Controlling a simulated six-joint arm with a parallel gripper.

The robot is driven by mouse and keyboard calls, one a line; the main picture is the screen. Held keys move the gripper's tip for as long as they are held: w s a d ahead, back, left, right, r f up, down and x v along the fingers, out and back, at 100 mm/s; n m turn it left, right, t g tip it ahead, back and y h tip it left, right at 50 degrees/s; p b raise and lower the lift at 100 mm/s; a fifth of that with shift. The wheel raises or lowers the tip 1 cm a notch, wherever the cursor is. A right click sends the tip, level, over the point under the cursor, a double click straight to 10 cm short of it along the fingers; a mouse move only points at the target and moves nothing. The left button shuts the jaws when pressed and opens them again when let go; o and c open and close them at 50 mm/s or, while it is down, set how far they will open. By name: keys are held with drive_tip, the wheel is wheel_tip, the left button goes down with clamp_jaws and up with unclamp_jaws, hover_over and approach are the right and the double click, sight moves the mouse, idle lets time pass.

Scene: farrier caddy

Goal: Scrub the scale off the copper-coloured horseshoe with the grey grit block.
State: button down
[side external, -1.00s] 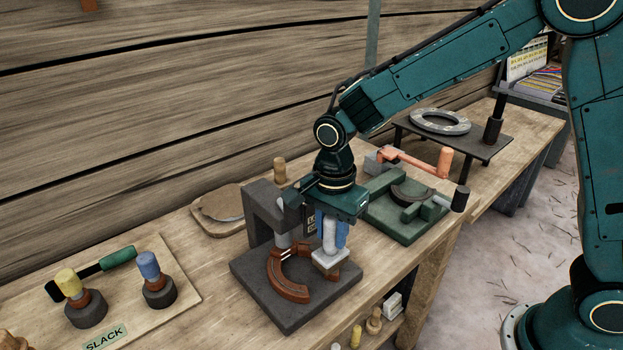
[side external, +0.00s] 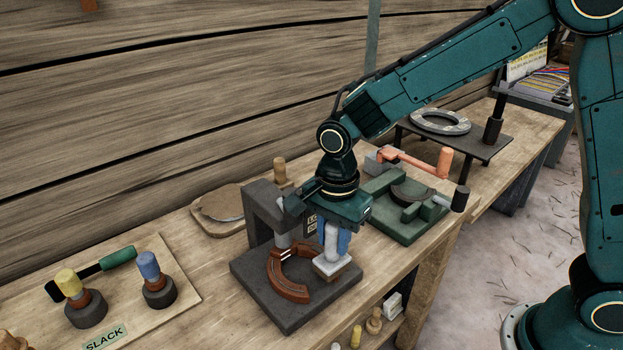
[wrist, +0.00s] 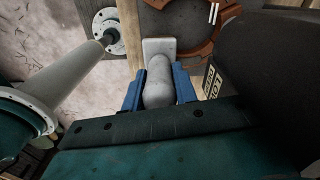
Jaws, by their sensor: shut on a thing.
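The copper-coloured horseshoe (side external: 286,284) lies on the dark base plate of a clamp stand, its opening toward the right. My gripper (side external: 333,236) is shut on the pale grey handle of the grit block (side external: 333,267) and holds it upright over the right side of the plate, at the horseshoe's open end. In the wrist view, my blue fingers (wrist: 160,92) flank the handle, with the block (wrist: 159,46) beyond and the horseshoe (wrist: 200,47) beside it. Whether the block touches the horseshoe or the plate I cannot tell. The horseshoe's right end is partly hidden.
The dark clamp stand (side external: 259,214) rises close to the left of my gripper. A board (side external: 185,285) with knobbed pieces and a green-handled tool lies at left. The wooden wall is behind.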

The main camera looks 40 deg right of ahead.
drive_tip(key=shift+s+d+f, duration=0.1)
drive_tip(key=shift+f, duration=0.15)
drive_tip(key=shift+w+d+r, duration=0.1)
drive_tip(key=shift+w+d, duration=0.3)
drive_tip(key=shift+w, duration=0.45)
drive_tip(key=shift+w, duration=0.1)
drive_tip(key=shift+w+d+r, duration=0.15)
drive_tip(key=shift+w+d, duration=0.05)
drive_tip(key=shift+w, duration=0.25)
drive_tip(key=shift+w+d+r, duration=0.1)
drive_tip(key=shift+w+d, duration=0.05)
drive_tip(key=shift+w, duration=0.25)
drive_tip(key=shift+s+a, duration=0.1)
drive_tip(key=shift+s+a+f, duration=0.15)
drive_tip(key=shift+s+a, duration=0.2)
drive_tip(key=shift+s, duration=0.45)
